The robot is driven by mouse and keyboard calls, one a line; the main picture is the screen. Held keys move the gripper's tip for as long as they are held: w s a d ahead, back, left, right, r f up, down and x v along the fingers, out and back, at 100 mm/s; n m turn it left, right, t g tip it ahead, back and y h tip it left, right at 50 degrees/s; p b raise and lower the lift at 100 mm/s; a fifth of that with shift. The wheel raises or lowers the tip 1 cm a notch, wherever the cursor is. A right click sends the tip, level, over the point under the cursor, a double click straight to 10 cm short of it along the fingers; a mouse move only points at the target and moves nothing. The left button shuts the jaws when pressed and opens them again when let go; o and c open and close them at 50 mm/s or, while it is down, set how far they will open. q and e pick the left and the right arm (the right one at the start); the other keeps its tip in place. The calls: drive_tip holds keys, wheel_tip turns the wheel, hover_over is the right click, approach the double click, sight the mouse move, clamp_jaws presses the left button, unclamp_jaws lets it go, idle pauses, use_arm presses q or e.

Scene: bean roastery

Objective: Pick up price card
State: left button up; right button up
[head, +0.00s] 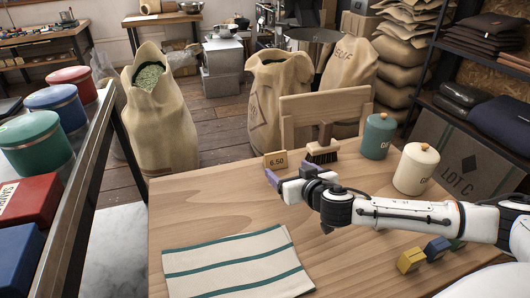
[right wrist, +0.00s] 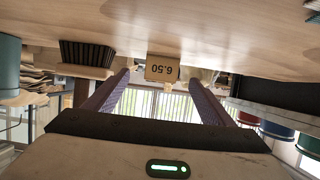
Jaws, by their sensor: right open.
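The price card (head: 276,159), a small tan card marked 6.50, stands upright on the wooden table near its far edge. My right gripper (head: 289,174) is open and empty, just on the near side of the card, with its purple fingers pointing toward it. In the right wrist view the picture is upside down, and the card (right wrist: 162,69) shows between the two fingertips, apart from both. Whether the fingertips reach past its edges I cannot tell. My left gripper is not in view.
A brush (head: 322,150) stands just right of the card. A green canister (head: 377,137) and a cream canister (head: 415,170) stand further right. A striped cloth (head: 238,264) lies at the front, and coloured blocks (head: 411,260) sit at the right. The table left of the card is clear.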

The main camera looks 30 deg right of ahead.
sight(276, 159)
drive_tip(key=x, duration=0.3)
drive_tip(key=shift+w+r, duration=0.1)
drive_tip(key=shift+w, duration=0.3)
drive_tip(key=shift+w+d+f, duration=0.1)
drive_tip(key=shift+w+f, duration=0.2)
drive_tip(key=shift+w, duration=0.2)
drive_tip(key=shift+w+r+x, duration=0.1)
drive_tip(key=shift+r+x, duration=0.05)
drive_tip(key=shift+x, duration=0.75)
drive_tip(key=shift+w+r+x, duration=0.1)
drive_tip(key=shift+r+x, duration=0.05)
drive_tip(key=shift+x, duration=0.7)
drive_tip(key=shift+w+r+x, duration=0.1)
drive_tip(key=shift+r+x, duration=0.1)
drive_tip(key=shift+x, duration=0.7)
drive_tip(key=shift+s, duration=0.1)
drive_tip(key=c, duration=1.1)
drive_tip(key=shift+c, duration=0.2)
